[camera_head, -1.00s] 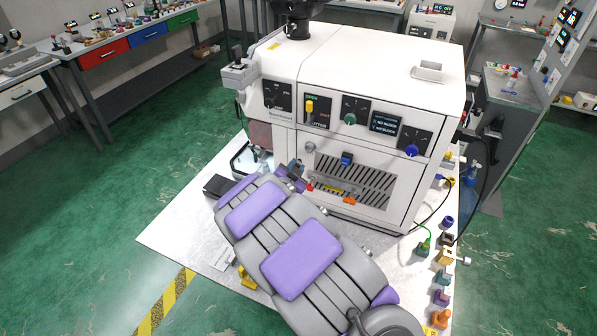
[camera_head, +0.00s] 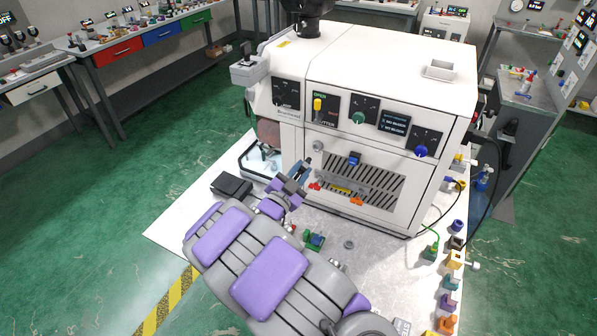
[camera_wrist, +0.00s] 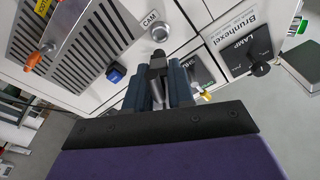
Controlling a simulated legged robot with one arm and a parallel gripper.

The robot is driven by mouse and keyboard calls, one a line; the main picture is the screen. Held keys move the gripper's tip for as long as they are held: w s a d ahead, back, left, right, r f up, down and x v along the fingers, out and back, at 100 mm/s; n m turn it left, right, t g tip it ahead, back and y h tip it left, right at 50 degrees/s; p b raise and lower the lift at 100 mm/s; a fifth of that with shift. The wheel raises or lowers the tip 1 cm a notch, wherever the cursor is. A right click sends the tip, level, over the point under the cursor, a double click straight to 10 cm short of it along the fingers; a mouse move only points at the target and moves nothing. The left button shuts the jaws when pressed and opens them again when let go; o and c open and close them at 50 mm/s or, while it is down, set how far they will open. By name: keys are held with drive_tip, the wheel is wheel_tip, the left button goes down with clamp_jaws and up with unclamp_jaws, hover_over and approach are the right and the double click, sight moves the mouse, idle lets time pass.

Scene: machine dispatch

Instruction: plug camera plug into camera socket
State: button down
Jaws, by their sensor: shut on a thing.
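The camera plug (camera_wrist: 158,63) is a dark piece held between my gripper's two blue-grey fingers. My gripper (camera_wrist: 159,76) is shut on it, and the plug's dark end points toward the machine front. The camera socket (camera_wrist: 161,32) is a round silver fitting beside the "CAM" label, just beyond the plug's end. From this angle I cannot tell whether plug and socket touch. In the head view, my gripper (camera_head: 304,168) is just below and left of the socket (camera_head: 318,147); the plug is too small to make out there.
The white machine (camera_head: 385,75) has knobs, a yellow switch (camera_head: 318,104) and a vent grille with a blue part (camera_head: 354,158). A black box (camera_head: 232,186) lies left of my gripper.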

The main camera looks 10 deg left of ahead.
sight(307, 159)
drive_tip(key=shift+a+x, duration=0.15)
drive_tip(key=shift+x, duration=0.65)
drive_tip(key=shift+a+x, duration=0.15)
drive_tip(key=shift+x, duration=0.65)
drive_tip(key=shift+w+d+f+p, duration=0.15)
drive_tip(key=shift+w+d+p, duration=0.2)
drive_tip(key=shift+w, duration=0.45)
drive_tip(key=shift+x, duration=1)
drive_tip(key=c, duration=0.9)
unclamp_jaws()
drive_tip(key=shift+o, duration=0.4)
